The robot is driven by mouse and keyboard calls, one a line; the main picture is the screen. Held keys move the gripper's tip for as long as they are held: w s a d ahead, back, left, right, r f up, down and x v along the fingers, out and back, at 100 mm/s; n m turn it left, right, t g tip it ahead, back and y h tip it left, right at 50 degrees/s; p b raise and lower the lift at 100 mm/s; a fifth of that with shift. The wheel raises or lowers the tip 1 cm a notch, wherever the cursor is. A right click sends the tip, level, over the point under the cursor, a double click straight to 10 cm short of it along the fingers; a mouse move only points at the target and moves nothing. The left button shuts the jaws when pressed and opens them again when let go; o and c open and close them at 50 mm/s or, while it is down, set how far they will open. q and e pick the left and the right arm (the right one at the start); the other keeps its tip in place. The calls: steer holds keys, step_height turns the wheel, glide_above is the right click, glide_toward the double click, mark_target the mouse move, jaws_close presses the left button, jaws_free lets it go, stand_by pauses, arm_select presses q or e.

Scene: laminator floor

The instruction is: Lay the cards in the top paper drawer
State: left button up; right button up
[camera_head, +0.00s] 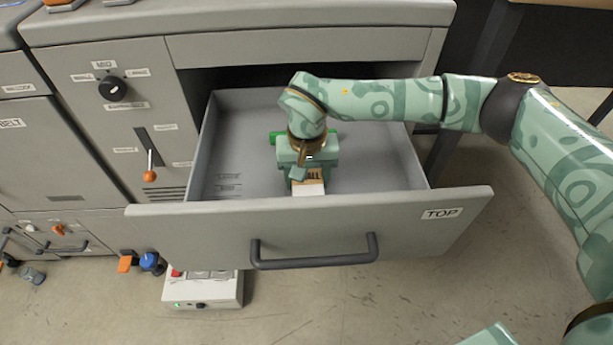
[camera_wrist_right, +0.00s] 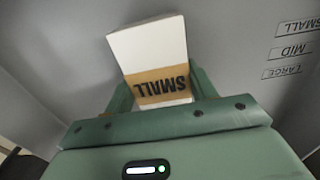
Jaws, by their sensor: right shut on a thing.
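The top paper drawer (camera_head: 300,228) is pulled out of the grey cabinet, and its front bears a label reading TOP. My right gripper (camera_head: 308,180) is down inside the drawer, near its middle. It is shut on a white card stack (camera_head: 309,188) with a tan band. In the right wrist view the card stack (camera_wrist_right: 150,52) shows the word SMALL on its band, between the two green fingers (camera_wrist_right: 158,98). Whether the stack touches the drawer floor I cannot tell. My left gripper is not in view.
Size marks SMALL, MID and LARGE (camera_wrist_right: 293,49) are on the drawer's surface. A green thing (camera_head: 333,134) lies partly hidden behind my right gripper. A knob (camera_head: 115,89) and a lever (camera_head: 150,160) are on the panel at left. A white control box (camera_head: 206,289) sits on the floor below.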

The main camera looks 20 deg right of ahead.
steer(key=shift+f, duration=0.1)
steer(key=o, duration=1.1)
arm_select(q)
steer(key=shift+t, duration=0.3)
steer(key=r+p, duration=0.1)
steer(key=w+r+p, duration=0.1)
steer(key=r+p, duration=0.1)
steer(key=p, duration=0.1)
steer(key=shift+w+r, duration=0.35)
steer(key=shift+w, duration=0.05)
arm_select(e)
step_height(320, 180, up, 12)
